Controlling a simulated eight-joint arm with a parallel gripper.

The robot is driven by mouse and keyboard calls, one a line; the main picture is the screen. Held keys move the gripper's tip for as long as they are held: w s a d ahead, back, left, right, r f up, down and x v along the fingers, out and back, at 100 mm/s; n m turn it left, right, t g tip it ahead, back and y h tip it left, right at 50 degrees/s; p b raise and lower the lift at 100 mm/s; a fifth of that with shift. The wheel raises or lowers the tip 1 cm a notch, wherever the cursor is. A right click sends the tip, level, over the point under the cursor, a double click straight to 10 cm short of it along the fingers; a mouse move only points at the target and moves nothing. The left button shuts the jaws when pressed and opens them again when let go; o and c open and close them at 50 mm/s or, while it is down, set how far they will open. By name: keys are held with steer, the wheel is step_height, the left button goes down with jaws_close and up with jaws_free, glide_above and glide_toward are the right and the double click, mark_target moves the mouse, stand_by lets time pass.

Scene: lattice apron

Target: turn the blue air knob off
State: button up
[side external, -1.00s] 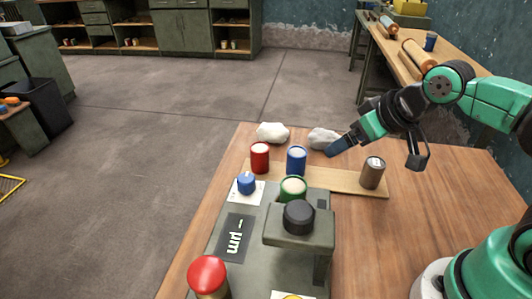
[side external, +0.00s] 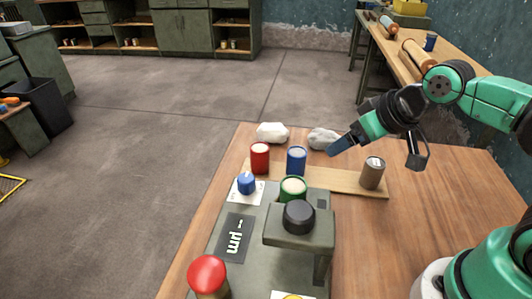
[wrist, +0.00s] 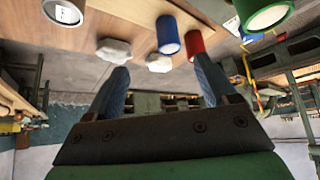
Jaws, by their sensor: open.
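The blue knob (side external: 246,183) sits on a white label (side external: 240,196) at the far left corner of a grey machine (side external: 262,243) on the wooden table. My gripper (side external: 336,148) is well to the right of the knob and higher in the side view, beside a white lump and apart from the knob. In the wrist view my gripper (wrist: 160,72) shows its two blue fingers spread with nothing held between them. I cannot make out the knob's pointer or setting.
White lumps (side external: 272,132) lie behind. The machine also carries a black knob (side external: 299,216) and a red button (side external: 207,273).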

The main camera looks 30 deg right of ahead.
steer(key=w+a+n+g+y, duration=0.2)
steer(key=w+a+n+g, duration=0.1)
steer(key=w+a+n, duration=0.3)
steer(key=n+g+y, duration=0.2)
steer(key=n, duration=0.6)
glide_above(248, 177)
steer(key=s+d, duration=0.1)
steer(key=d, duration=0.2)
step_height(248, 177, down, 2)
steer(key=shift+s+a, duration=0.1)
steer(key=shift+w+a+f+g, duration=0.2)
steer(key=shift+a+f+g, duration=0.1)
steer(key=shift+a+f, duration=0.1)
steer(key=shift+x, duration=2.6)
steer(key=shift+c, duration=0.2)
jaws_close()
